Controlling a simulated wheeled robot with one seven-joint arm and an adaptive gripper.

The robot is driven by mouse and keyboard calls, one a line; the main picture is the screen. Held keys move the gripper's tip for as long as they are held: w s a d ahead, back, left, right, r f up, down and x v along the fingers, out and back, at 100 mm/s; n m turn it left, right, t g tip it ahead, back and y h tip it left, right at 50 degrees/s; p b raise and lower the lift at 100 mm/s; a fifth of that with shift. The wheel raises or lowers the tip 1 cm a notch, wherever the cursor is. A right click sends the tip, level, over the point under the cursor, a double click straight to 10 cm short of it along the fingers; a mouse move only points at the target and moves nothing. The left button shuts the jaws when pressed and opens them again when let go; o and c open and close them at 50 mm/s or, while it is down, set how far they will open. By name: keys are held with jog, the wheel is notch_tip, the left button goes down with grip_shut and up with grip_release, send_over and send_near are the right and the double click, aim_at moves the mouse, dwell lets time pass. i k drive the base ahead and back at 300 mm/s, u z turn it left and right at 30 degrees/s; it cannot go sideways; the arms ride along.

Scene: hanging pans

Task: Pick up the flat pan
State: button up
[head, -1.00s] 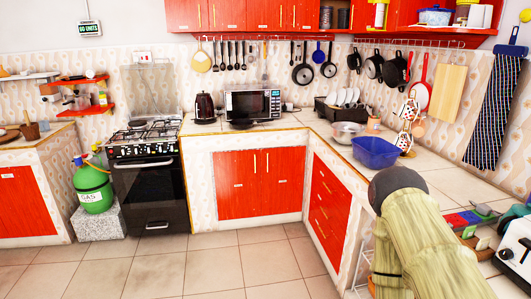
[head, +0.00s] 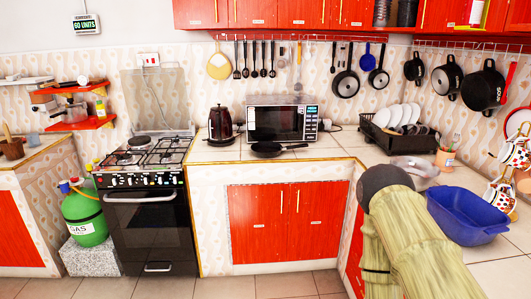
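A black flat pan (head: 268,149) lies on the tiled counter in front of the microwave (head: 283,122), its handle pointing right. Other shallow black pans hang from the rail on the back wall, one in the middle (head: 345,85) and a smaller one (head: 379,79) to its right. I cannot tell which of these the task calls the flat pan. My arm shows at the lower right, but the gripper at its end is not in view.
A black kettle (head: 221,125) stands left of the microwave. Tiled floor is free before the red cabinets.

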aim_at(263, 148)
jog(key=u, duration=0.05)
jog(key=i, duration=1.65)
jog(key=u, duration=0.05)
